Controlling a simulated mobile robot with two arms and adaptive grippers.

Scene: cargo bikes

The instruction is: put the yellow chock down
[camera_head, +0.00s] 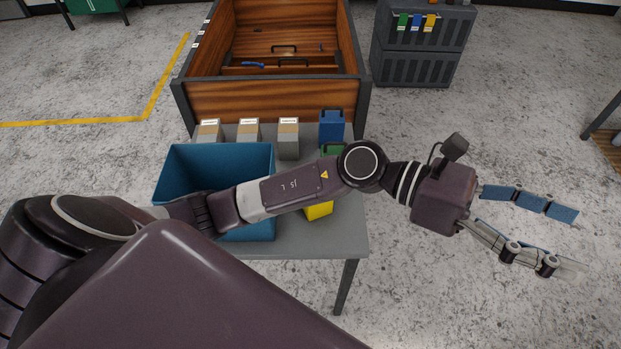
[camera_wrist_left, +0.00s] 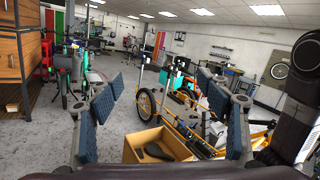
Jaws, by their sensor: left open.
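A yellow block (camera_head: 319,210), which looks like the yellow chock, sits on the grey table (camera_head: 300,246) near its front right. My left arm passes over it and hides its upper part. My left gripper (camera_head: 573,243) is off to the right of the table, past its edge, with its fingers spread and nothing between them. In the left wrist view the open fingers (camera_wrist_left: 160,85) also show empty, facing out into the room. The yellow block is well away from these fingers. My right gripper is not in view.
A teal bin (camera_head: 215,160) stands on the table's left, partly under my arm. Labelled boxes (camera_head: 249,131), a blue block (camera_head: 332,125) and a partly hidden green block (camera_head: 333,149) stand along the back. A wooden cargo box (camera_head: 270,98) is behind.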

